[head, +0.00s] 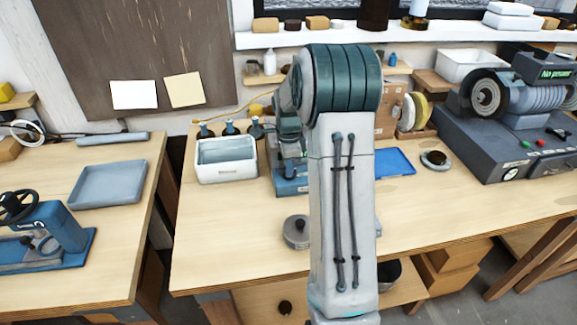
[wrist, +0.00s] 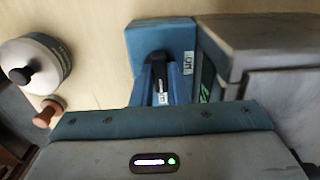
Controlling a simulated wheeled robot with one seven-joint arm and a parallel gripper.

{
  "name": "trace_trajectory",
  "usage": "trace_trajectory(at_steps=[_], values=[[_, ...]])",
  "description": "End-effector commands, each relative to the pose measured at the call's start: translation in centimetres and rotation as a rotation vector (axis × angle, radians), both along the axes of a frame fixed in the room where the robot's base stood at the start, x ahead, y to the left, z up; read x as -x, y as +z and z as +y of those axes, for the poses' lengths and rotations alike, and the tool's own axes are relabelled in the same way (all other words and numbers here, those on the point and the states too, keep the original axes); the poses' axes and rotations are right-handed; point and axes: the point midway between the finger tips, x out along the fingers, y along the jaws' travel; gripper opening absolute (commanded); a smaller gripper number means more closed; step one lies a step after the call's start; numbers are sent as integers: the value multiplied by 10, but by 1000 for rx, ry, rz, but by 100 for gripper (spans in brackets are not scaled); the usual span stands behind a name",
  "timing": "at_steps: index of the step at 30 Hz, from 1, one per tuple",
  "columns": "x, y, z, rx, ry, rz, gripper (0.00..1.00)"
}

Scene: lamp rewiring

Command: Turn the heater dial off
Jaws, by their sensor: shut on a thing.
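In the wrist view, a blue block (wrist: 165,33) with a small white label (wrist: 188,62) stands on the wooden bench; the label's text is too small to read surely. A dark round knob (wrist: 153,57), apparently the heater dial, shows at the block's near side. My gripper (wrist: 158,78) has its two blue fingers around this knob, shut on it. The fingers hide part of the knob, so its pointer cannot be read. In the head view, my arm hides the gripper and the dial; a blue base (head: 291,187) with a label shows left of the arm.
A grey box (wrist: 265,50) stands close to the right of my fingers in the wrist view. A round lidded pot (wrist: 32,68) and a small brown knob (wrist: 46,113) are at left. In the head view, a white bin (head: 226,173) and blue tray (head: 395,161) flank my arm.

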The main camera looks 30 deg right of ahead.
Motion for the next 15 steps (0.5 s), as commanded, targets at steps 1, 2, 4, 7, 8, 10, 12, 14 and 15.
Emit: trace_trajectory(at_steps=[1, 2, 4, 7, 8, 10, 12, 14, 15], values=[[0, 0, 0, 0, 9, -1, 0], [0, 0, 0, 1, 17, -1, 0], [0, 0, 0, 1, 40, -1, 0], [0, 0, 0, 1, 91, -1, 0], [0, 0, 0, 1, 110, -1, 0], [0, 0, 0, 1, 159, -1, 0], [0, 0, 0, 0, 216, -1, 0], [0, 0, 0, 1, 269, -1, 0], [0, 0, 0, 1, 306, -2, 0]])
